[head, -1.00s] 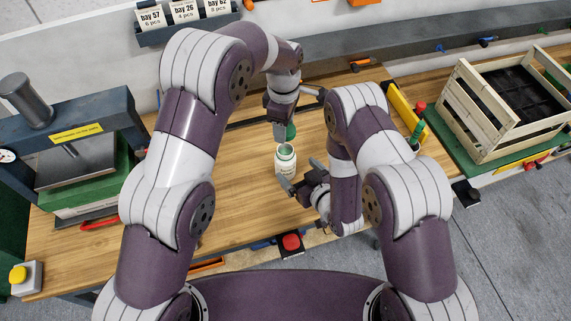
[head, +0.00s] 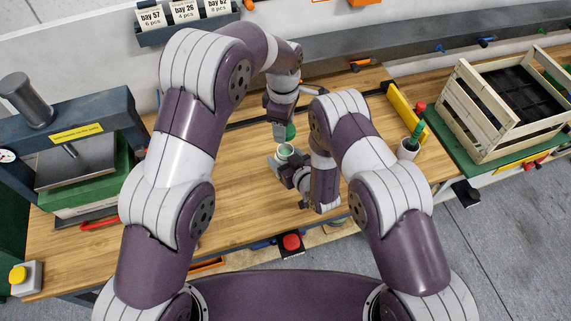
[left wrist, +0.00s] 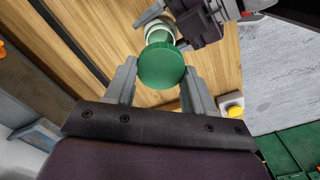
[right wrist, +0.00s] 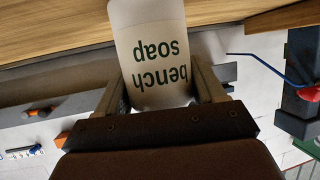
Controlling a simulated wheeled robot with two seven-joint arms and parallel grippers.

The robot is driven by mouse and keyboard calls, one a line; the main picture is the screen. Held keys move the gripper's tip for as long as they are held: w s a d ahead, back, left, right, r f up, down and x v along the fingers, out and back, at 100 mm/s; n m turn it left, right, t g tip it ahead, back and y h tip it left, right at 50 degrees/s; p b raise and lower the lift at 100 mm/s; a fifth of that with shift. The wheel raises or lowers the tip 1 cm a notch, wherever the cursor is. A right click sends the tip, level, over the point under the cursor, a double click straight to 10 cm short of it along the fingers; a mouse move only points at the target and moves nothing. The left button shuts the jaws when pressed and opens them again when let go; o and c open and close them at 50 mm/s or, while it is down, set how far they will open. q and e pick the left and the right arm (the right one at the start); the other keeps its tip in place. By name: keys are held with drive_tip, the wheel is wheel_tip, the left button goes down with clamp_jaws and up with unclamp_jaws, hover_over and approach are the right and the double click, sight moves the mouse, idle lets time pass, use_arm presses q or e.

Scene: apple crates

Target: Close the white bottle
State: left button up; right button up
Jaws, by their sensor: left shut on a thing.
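In the left wrist view the cap partly covers the bottle (left wrist: 158,33). My right gripper (right wrist: 160,80) is low at the bottle with one finger on each side of its body; it looks open, with no clear grip on the bottle.
A slatted wooden crate (head: 478,118) stands on a green mat at the right. A press (head: 75,150) stands at the left. The bench left of the bottle is clear.

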drive_tip(key=c, duration=0.7)
use_arm(q)
hover_over(286, 153)
drive_tip(key=shift+s+a+f, duration=0.1)
drive_tip(key=shift+a+f, duration=0.05)
drive_tip(key=shift+f, duration=1.15)
drive_tip(key=shift+s+a+f, duration=0.1)
drive_tip(key=shift+a+f, duration=0.05)
drive_tip(key=shift+f, duration=1.1)
drive_tip(key=shift+f, duration=0.1)
drive_tip(key=shift+f, duration=0.75)
drive_tip(key=shift+f, duration=0.55)
use_arm(e)
clamp_jaws()
use_arm(q)
drive_tip(key=m, duration=0.6)
drive_tip(key=shift+w+d, duration=0.1)
drive_tip(key=shift+w, duration=0.05)
drive_tip(key=m, duration=0.3)
drive_tip(key=shift+m, duration=0.3)
drive_tip(key=m, duration=0.6)
drive_tip(key=shift+w+d+m, duration=0.1)
drive_tip(key=shift+d+m, duration=0.1)
drive_tip(key=shift+m, duration=0.1)
